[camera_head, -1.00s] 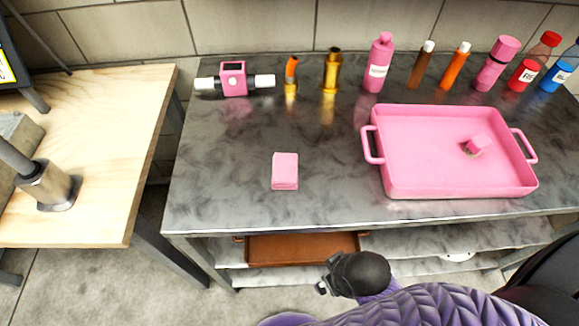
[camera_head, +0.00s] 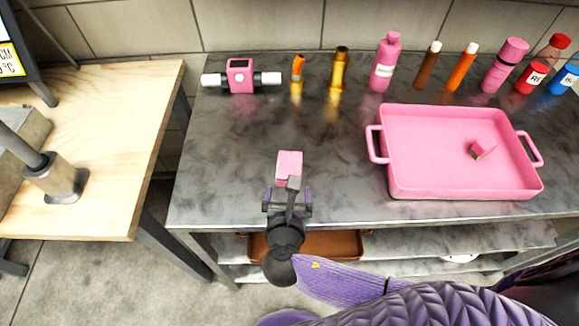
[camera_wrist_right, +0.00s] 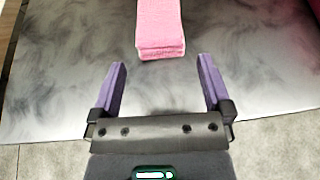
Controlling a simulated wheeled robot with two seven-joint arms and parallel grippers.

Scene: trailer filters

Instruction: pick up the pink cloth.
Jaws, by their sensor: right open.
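The pink cloth (camera_head: 289,164) is a small folded block lying on the grey stone counter (camera_head: 235,150), toward its front left. It also shows at the top middle of the right wrist view (camera_wrist_right: 160,28). My right gripper (camera_head: 288,187) is over the counter's front edge, just in front of the cloth, and partly covers its near end in the head view. In the right wrist view its two purple fingers (camera_wrist_right: 162,75) are apart and empty, with the cloth beyond and between their line. My left gripper is not in view.
A pink tray (camera_head: 455,190) with a small pink item (camera_head: 481,149) inside stands right of the cloth. Several bottles, including a pink one (camera_head: 385,62), and a pink device (camera_head: 240,76) line the back. A brown tray (camera_head: 335,245) sits on the shelf below. Counter left of the cloth is clear.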

